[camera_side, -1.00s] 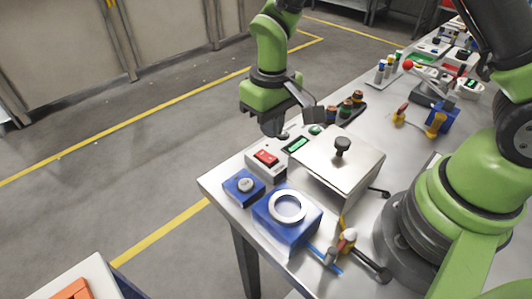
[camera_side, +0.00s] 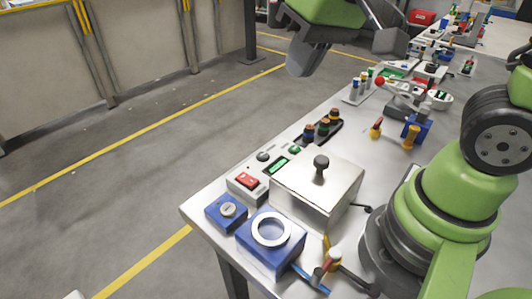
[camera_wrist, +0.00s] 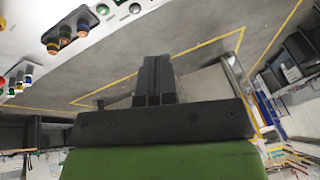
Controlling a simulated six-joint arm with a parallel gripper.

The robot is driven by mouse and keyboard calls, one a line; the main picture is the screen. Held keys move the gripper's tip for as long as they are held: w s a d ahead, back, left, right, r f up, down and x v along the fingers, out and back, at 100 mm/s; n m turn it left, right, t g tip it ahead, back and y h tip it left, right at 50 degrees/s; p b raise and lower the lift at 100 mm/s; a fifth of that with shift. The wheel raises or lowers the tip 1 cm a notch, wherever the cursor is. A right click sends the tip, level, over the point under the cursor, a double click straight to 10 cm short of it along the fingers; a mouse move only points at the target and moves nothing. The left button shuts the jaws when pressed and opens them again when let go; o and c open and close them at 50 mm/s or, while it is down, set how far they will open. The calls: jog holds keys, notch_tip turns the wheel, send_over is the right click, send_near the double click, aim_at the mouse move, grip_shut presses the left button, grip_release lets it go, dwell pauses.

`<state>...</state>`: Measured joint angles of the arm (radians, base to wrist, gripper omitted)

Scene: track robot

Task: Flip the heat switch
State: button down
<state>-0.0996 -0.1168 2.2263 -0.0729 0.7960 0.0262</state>
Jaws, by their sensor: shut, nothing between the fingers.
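Which way the rocker is tipped is too small to tell. My gripper (camera_side: 301,62) is high above and beyond the box, clear of the switch. Its fingers (camera_wrist: 155,78) are together and empty in the wrist view, pointing over the floor. The red switch does not show in the wrist view.
A silver lidded box (camera_side: 316,190) with a black knob stands right of the switch. A blue block with a white ring (camera_side: 270,228) and a small blue button box (camera_side: 227,212) are in front. Several coloured plugs (camera_side: 322,125) stand behind. Floor beyond the table is open.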

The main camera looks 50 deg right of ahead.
jog(key=s+d+r+m+t, duration=0.1)
jog(key=s+r+t, duration=0.2)
jog(key=s, duration=0.6)
jog(key=shift+r+y, duration=0.3)
jog(key=shift+r, duration=0.2)
jog(key=shift+s, duration=0.1)
jog(key=w+a+f+n+g, duration=0.2)
jog(key=w+n+g, duration=0.3)
jog(key=w+n, duration=0.6)
jog(key=w+a+f+n+g+h, duration=0.2)
jog(key=w+f+n+g, duration=0.1)
jog(key=w+f+n, duration=0.4)
notch_tip(320, 180, down, 4)
jog(key=n, duration=0.3)
jog(key=shift+a+n, duration=0.15)
jog(key=shift+n, duration=0.15)
jog(key=shift+f, duration=0.15)
